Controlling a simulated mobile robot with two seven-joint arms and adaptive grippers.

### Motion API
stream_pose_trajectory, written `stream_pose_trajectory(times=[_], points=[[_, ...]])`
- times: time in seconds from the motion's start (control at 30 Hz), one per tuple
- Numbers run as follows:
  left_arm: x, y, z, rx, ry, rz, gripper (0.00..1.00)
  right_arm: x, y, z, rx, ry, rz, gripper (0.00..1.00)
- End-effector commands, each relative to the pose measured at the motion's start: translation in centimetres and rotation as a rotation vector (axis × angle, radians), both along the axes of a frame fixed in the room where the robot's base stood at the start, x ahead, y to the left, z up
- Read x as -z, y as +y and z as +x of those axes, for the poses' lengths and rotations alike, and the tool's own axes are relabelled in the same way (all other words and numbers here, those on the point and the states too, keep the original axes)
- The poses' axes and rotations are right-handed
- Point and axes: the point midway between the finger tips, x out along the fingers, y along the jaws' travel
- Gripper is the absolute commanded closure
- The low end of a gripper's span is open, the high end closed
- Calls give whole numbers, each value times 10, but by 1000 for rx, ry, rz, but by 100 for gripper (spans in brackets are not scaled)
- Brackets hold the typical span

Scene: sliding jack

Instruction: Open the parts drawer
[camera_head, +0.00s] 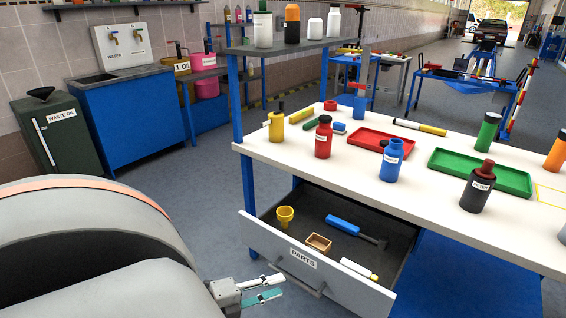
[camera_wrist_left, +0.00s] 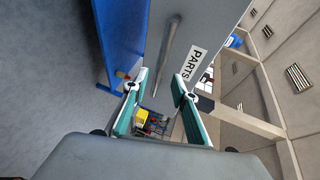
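The parts drawer (camera_head: 260,238) under the white workbench stands pulled out, with its inside showing. Its grey front carries a PARTS label (camera_head: 303,258) and a bar handle (camera_head: 300,284); the handle (camera_wrist_left: 168,50) and label (camera_wrist_left: 193,63) also show in the left wrist view. My left gripper (camera_head: 278,286) is at the left end of the handle in the head view. Its two teal-padded fingers (camera_wrist_left: 160,78) are apart, with the handle between them in the picture. I cannot tell whether they touch it. My right gripper is in neither view.
The drawer holds a yellow funnel (camera_head: 285,215), a small wooden box (camera_head: 318,243), a blue-handled tool (camera_head: 343,225) and a white-and-yellow tube (camera_head: 358,268). Bottles and trays stand on the workbench (camera_head: 270,152). Open floor (camera_head: 210,215) lies left of the drawer.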

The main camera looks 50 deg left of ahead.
Motion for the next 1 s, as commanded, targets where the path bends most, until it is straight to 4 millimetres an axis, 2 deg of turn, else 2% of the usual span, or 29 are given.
stream_pose_trajectory(times=[0.2, 0.4, 1.0], points=[[-6, 4, -27, -2, 2, 1, 73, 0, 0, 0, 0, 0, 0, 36], [-10, 7, -43, 0, 2, -1, 73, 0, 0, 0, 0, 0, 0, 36], [-12, 8, -50, 0, 0, 1, 73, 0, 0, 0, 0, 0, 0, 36]])
